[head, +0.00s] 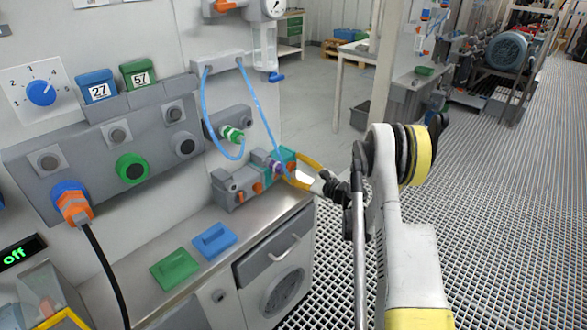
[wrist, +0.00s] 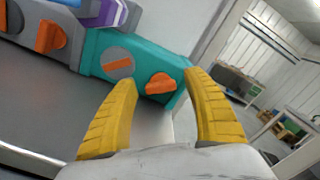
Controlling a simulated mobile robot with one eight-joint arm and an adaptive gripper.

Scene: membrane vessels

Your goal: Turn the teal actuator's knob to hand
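The teal actuator (head: 290,156) sits at the right end of a valve row on the steel bench. In the wrist view the teal actuator (wrist: 112,43) carries a grey disc with an orange bar (wrist: 118,64) and, right of it, an orange knob (wrist: 161,88). My gripper (head: 300,171) is at the actuator's front. In the wrist view my gripper (wrist: 160,79) is open, its yellow fingers apart with the orange knob between the tips. I cannot tell whether either finger touches the knob. In the head view the fingers partly hide the actuator's front.
A grey actuator (head: 231,188) with orange parts stands left of the teal one, with a purple fitting (head: 275,167) between them. Blue hoses (head: 262,108) hang close above. A display (head: 20,252) reads "off".

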